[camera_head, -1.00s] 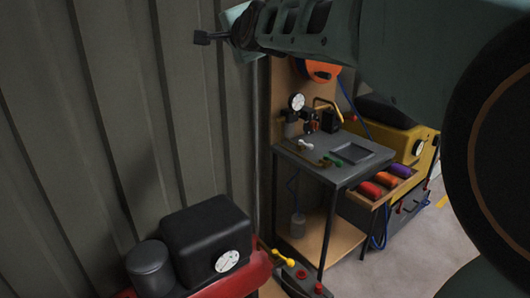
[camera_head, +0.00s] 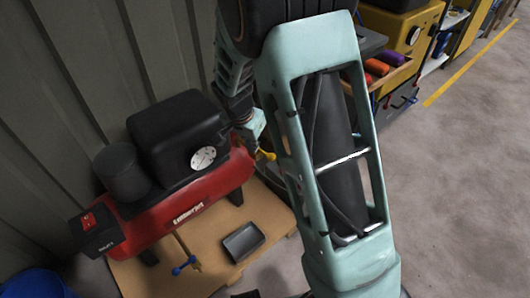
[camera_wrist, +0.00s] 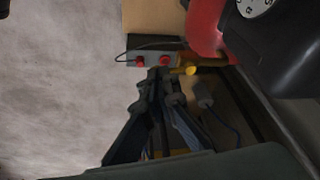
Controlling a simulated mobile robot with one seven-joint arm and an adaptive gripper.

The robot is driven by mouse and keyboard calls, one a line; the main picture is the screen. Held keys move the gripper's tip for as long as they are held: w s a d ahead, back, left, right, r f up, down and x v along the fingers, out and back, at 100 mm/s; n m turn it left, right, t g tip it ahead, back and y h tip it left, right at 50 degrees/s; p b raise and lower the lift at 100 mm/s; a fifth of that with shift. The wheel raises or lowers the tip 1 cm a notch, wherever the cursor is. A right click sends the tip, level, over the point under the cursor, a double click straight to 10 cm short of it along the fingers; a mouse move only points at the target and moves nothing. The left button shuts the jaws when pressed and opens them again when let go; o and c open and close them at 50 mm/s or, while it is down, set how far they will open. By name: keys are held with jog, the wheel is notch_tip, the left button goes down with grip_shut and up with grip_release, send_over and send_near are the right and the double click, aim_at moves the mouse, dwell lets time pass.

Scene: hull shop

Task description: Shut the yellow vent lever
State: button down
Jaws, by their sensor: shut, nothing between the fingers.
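The yellow vent lever (camera_head: 265,155) is at the right end of the red compressor (camera_head: 190,205), partly hidden by my arm. In the wrist view the lever (camera_wrist: 188,70) shows its yellow knob just right of my fingertips. My gripper (camera_wrist: 160,80) is shut and empty, its dark fingers close together beside the lever. I cannot tell whether they touch it. In the head view the fingertips are hidden behind my arm.
A grey box with red buttons (camera_wrist: 152,60) lies just beyond my fingertips. The compressor's black housing and gauge (camera_head: 203,158) stand close by the corrugated wall. A grey tray (camera_head: 243,241) and a blue-handled tool (camera_head: 184,266) lie on the wooden board.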

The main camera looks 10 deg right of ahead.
aim_at(268, 158)
jog(key=shift+s+d+f, duration=0.4)
jog(key=shift+s+f, duration=0.2)
jog(key=shift+f, duration=0.2)
jog(key=w+d+f+b, duration=0.3)
jog(key=w+d+f, duration=0.1)
jog(key=f, duration=0.6)
jog(key=shift+w+d+f, duration=0.15)
jog(key=shift+w, duration=0.55)
jog(key=shift+d, duration=0.1)
jog(key=shift+w+d+n, duration=0.1)
jog(key=shift+d+n, duration=0.1)
jog(key=shift+n, duration=0.2)
